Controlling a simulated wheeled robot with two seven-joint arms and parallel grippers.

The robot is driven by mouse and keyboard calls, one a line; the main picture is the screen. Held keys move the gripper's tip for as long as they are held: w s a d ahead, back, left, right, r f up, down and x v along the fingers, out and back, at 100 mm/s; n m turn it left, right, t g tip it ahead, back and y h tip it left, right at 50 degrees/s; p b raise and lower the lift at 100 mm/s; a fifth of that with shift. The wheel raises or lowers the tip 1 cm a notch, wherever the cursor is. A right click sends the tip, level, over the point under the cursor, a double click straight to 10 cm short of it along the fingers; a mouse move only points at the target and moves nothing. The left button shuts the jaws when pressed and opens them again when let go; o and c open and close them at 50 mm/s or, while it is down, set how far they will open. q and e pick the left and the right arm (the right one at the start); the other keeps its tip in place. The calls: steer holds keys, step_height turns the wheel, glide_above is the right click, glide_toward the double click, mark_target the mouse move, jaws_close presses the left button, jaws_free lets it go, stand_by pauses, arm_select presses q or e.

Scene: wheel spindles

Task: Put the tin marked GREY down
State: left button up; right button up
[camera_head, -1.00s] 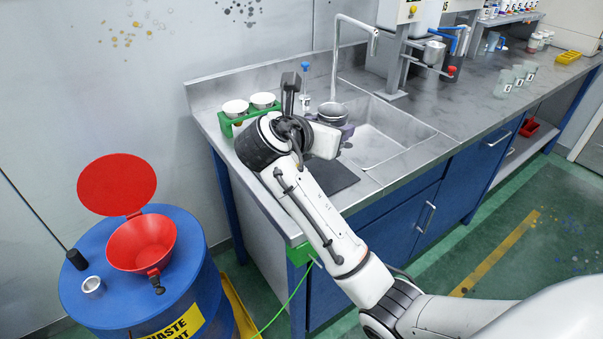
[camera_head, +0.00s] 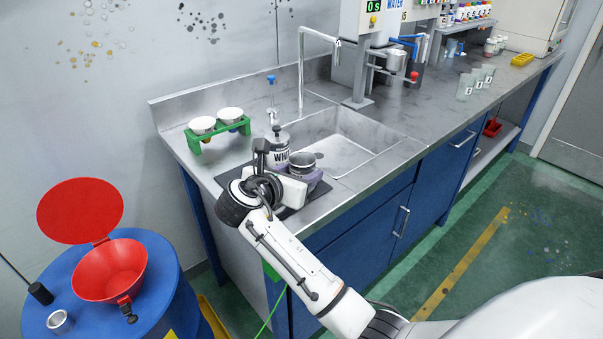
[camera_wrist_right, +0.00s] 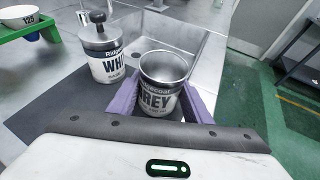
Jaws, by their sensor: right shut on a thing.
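My right gripper (camera_head: 304,174) has purple fingers, one on each side of an open metal tin (camera_head: 302,159). In the right wrist view the tin (camera_wrist_right: 160,98) stands upright between the fingers (camera_wrist_right: 160,106), its pale label reading "REY" in dark letters. The gripper is shut on this tin. The tin is over or on a dark mat (camera_wrist_right: 60,120) beside the sink; I cannot tell whether its base touches. A second tin, labelled "WHI" (camera_head: 278,158), stands just left of it with a lid and dark knob; it also shows in the right wrist view (camera_wrist_right: 104,68). My left gripper is out of view.
A sink (camera_head: 345,150) lies behind and right of the tin. A green rack (camera_head: 218,134) with white cups stands at the left on the counter. A blue drum (camera_head: 165,290) with a red funnel (camera_head: 112,272) stands left of the counter. Several clear beakers (camera_head: 475,82) stand farther right.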

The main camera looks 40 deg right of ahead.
steer(key=o, duration=1.1)
steer(key=shift+f, duration=0.1)
steer(key=shift+a+r, duration=0.2)
steer(key=shift+r, duration=0.05)
steer(key=v, duration=1.1)
steer(key=shift+s+a+r+p, duration=0.2)
steer(key=shift+p, duration=0.1)
